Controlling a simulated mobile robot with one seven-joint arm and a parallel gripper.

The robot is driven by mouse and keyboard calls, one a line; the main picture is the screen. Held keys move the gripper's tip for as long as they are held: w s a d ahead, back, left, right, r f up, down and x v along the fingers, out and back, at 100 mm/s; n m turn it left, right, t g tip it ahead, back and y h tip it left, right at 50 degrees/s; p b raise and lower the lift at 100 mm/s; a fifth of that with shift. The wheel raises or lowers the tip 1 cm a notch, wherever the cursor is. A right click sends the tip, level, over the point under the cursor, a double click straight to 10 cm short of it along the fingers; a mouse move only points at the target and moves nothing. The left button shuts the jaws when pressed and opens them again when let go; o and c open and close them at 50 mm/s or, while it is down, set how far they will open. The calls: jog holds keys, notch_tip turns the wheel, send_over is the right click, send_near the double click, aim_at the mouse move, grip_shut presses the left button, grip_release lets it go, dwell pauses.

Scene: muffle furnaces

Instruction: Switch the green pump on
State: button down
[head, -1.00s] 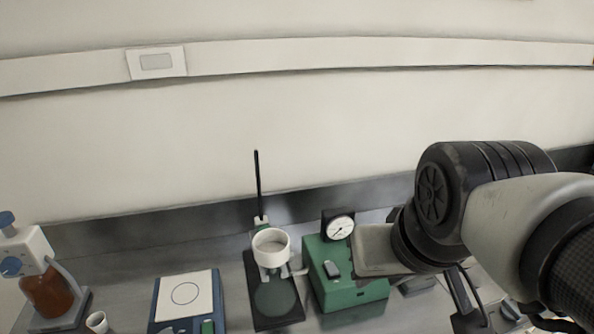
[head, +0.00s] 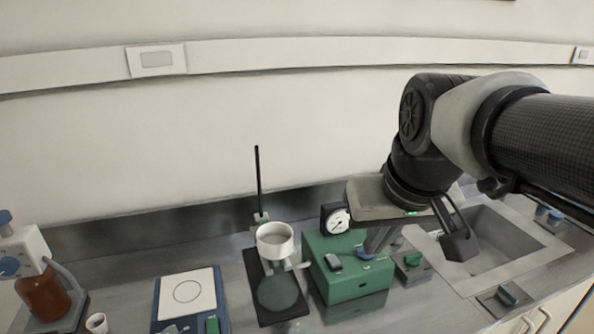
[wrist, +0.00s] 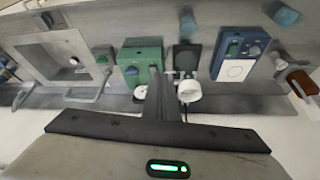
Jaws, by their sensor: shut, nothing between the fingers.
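The green pump (head: 345,285) is a green box on the bench with a round white gauge (head: 336,219) at its back left.
A filter stand with a white funnel (head: 275,238) and thin rod is left of the pump. A blue plate device (head: 188,296) and an amber bottle (head: 43,296) are farther left. A small green-knobbed box (head: 411,264) and a sink (head: 490,250) are to the right.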

jog(key=w+f+n+g+b, duration=0.1)
jog(key=w+f+b, duration=0.5)
jog(key=w, duration=0.8)
jog(key=n+g+b, duration=0.1)
jog(key=b, duration=0.3)
send_over(336, 263)
jog(key=s, duration=0.3)
notch_tip(336, 263, down, 9)
jog(key=shift+w+d+f, duration=0.2)
jog(key=shift+w, duration=0.05)
jog(key=x, duration=0.4)
jog(key=s+b+x, duration=0.1)
jog(key=x, duration=0.7)
jog(key=shift+s+a+f+b, duration=0.2)
jog(key=shift+f+b, duration=0.15)
jog(key=shift+f, duration=0.15)
jog(key=shift+s+f, duration=0.1)
jog(key=shift+f, duration=0.4)
jog(key=shift+d+f, duration=0.1)
jog(key=shift+f, duration=0.05)
